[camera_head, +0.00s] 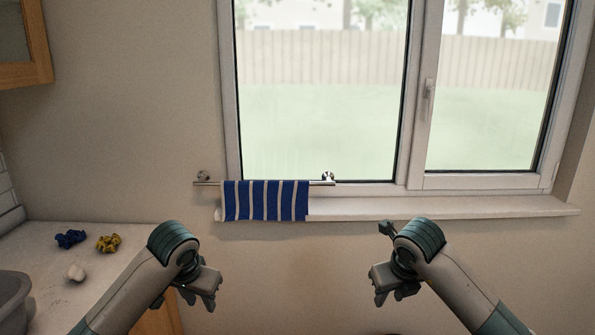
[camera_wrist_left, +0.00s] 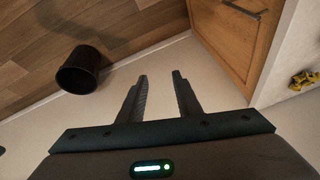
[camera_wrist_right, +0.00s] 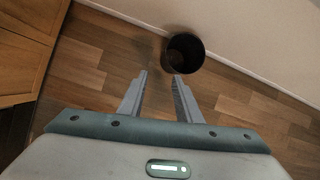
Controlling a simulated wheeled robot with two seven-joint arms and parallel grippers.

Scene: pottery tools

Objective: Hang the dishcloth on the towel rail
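The dishcloth (camera_head: 266,201), blue with white stripes, hangs draped over the metal towel rail (camera_head: 207,183) on the wall below the window. It covers most of the rail's middle, and its front side hangs flat past the sill's edge. My left gripper (camera_head: 198,304) is below and left of the cloth, apart from it; it shows open and empty in the left wrist view (camera_wrist_left: 160,76). My right gripper (camera_head: 388,297) is below and right of the cloth, also apart; it is open and empty in the right wrist view (camera_wrist_right: 160,75).
A counter (camera_head: 60,290) at the left holds a blue item (camera_head: 70,238), a yellow item (camera_head: 108,243), a whitish lump (camera_head: 75,272) and a grey basin (camera_head: 10,297). The window sill (camera_head: 450,207) juts out behind the cloth. A black bin (camera_wrist_right: 185,53) stands on the wooden floor.

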